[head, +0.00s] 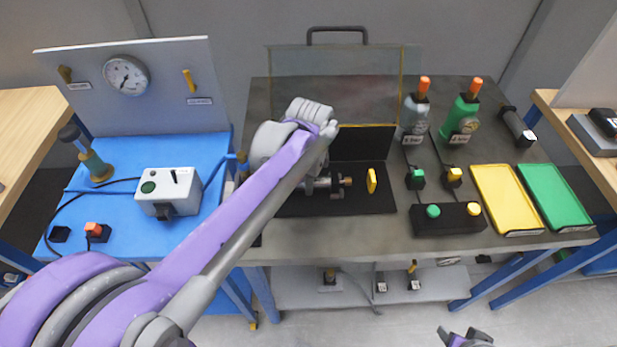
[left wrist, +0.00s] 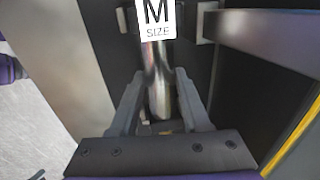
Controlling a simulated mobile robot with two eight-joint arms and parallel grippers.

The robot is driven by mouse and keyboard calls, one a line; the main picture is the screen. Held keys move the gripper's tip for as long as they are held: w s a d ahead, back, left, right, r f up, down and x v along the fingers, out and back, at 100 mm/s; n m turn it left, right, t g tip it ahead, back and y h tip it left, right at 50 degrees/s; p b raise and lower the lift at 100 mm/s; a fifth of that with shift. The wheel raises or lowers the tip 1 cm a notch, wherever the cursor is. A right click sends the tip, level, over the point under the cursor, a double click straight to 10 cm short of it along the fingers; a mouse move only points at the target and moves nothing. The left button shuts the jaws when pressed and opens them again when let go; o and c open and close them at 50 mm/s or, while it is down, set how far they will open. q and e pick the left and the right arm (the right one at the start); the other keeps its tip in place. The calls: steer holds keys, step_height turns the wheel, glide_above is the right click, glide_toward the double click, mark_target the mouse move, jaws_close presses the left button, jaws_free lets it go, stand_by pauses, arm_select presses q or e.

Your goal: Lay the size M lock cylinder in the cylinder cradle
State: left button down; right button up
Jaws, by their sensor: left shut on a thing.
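The size M lock cylinder (left wrist: 158,75) is a shiny metal rod with a white "M SIZE" label at its far end, in the left wrist view. My left gripper (left wrist: 160,98) has its grey fingers on either side of the rod and is shut on it. Dark blocks (left wrist: 207,20) stand close beside the labelled end; I cannot tell whether the cylinder rests in a cradle. In the head view, metal and dark parts (head: 339,184) show just past my left arm, which hides most of the gripper. My right gripper (head: 466,339) is at the bottom edge, partly cut off, away from the bench.
A black plate and upright panel (head: 370,143) surround the work spot, with a yellow tab (head: 371,181) on the right. A clear screen (head: 335,75) stands behind. Bottles (head: 461,119), a button box (head: 447,219) and yellow and green trays (head: 507,200) fill the right side.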

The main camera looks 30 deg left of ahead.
arm_select(q)
steer(key=shift+c, duration=1.4)
jaws_free()
step_height(320, 180, up, 11)
steer(key=s+p, duration=0.1)
steer(key=shift+s+d, duration=0.25)
steer(key=shift+d, duration=0.2)
steer(key=shift+f, duration=0.1)
steer(key=s+d+f+n+t+p, duration=0.1)
steer(key=s+d+f+n, duration=0.1)
steer(key=s+f+n, duration=0.1)
steer(key=s+d+f+n+t+p, duration=0.1)
steer(key=s+d+f+n, duration=0.1)
steer(key=s+f+n, duration=0.2)
steer(key=s+d+f+n+t+h, duration=0.1)
steer(key=s+f+n, duration=0.2)
steer(key=s, duration=0.3)
steer(key=shift+s+d+f+n+t+p, duration=0.3)
steer(key=shift+d+f+n+p, duration=0.1)
steer(key=shift+n, duration=0.2)
steer(key=shift+s+d+f+n, duration=0.1)
steer(key=shift+s+f+n, duration=0.15)
steer(key=shift+f+n, duration=0.05)
